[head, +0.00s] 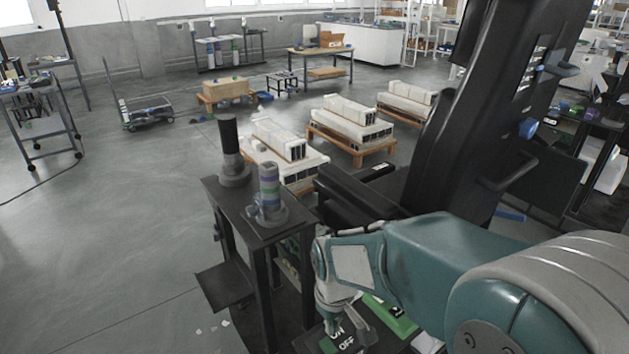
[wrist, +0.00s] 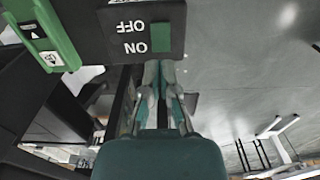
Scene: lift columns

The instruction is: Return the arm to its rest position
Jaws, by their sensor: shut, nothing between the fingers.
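My arm reaches in from the right in the head view, with its teal and grey links over the machine. My gripper (head: 332,318) points down beside a dark switch box (head: 346,344) marked ON and OFF. In the wrist view my gripper (wrist: 160,68) is shut and empty, with its fingertips close to the green patch (wrist: 161,37) beside the word ON. I cannot tell whether the fingertips touch the box. The box also shows upside down in the wrist view (wrist: 120,15).
A tall black column (head: 440,140) stands close to my arm. A dark stand (head: 262,232) with two cylindrical posts is left of my gripper. A green panel (head: 392,318) lies beside the box. Pallets with white blocks (head: 350,125) stand behind. Open floor (head: 110,230) is at left.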

